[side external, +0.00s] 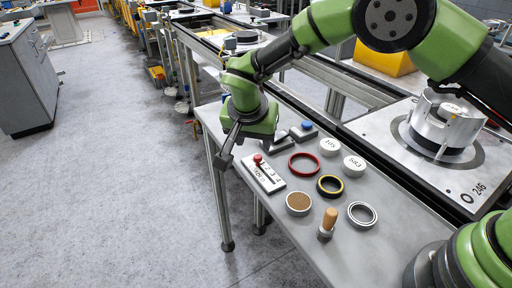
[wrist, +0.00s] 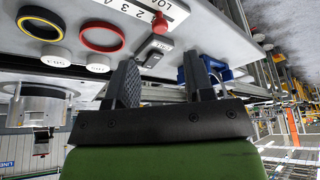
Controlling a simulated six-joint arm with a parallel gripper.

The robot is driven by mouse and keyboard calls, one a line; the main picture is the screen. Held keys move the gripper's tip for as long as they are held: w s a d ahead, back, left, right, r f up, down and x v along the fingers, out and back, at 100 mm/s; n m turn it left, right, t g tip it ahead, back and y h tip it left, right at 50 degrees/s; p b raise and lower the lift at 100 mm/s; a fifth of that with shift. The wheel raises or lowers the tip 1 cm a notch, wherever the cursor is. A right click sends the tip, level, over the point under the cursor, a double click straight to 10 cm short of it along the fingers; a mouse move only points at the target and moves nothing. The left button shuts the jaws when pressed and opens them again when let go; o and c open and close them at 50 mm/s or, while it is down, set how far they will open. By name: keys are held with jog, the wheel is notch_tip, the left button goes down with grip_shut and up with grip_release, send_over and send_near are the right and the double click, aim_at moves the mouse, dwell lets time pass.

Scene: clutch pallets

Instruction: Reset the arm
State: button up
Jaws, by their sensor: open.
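My gripper (side external: 229,144) hangs over the far left edge of the grey table (side external: 373,258), by the white numbered plate with a red knob (side external: 261,170). In the wrist view my gripper (wrist: 163,83) has its two dark fingers spread apart with nothing between them. The red knob also shows in the wrist view (wrist: 160,24), beyond the fingers. My green arm reaches in from the right, bent over the table.
On the table are a red ring (side external: 304,164), a black-yellow ring (side external: 330,186), a metal ring (side external: 362,214), white discs (side external: 354,166), a brown-topped cup (side external: 298,203) and a wooden-handled stamp (side external: 328,224). A pallet (side external: 483,191) bearing a metal clutch part (side external: 440,130) stands right.

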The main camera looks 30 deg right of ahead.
jog(key=shift+v, duration=1.15)
jog(key=s+d+r+n+y, duration=0.1)
jog(key=s+d+r+y, duration=0.1)
jog(key=s+d+r, duration=0.45)
jog(key=s+d+r+n+y, duration=0.1)
jog(key=s+d+r, duration=0.15)
jog(key=r, duration=0.75)
jog(key=s+d+r+n+t+y, duration=0.1)
jog(key=s+t, duration=0.1)
jog(key=s, duration=0.6)
jog(key=s+d+r+n+t+y, duration=0.1)
jog(key=s+r+n+t, duration=0.1)
jog(key=s, duration=0.7)
jog(key=shift+d, duration=0.3)
jog(key=shift+s, duration=0.15)
dwell(0.5)
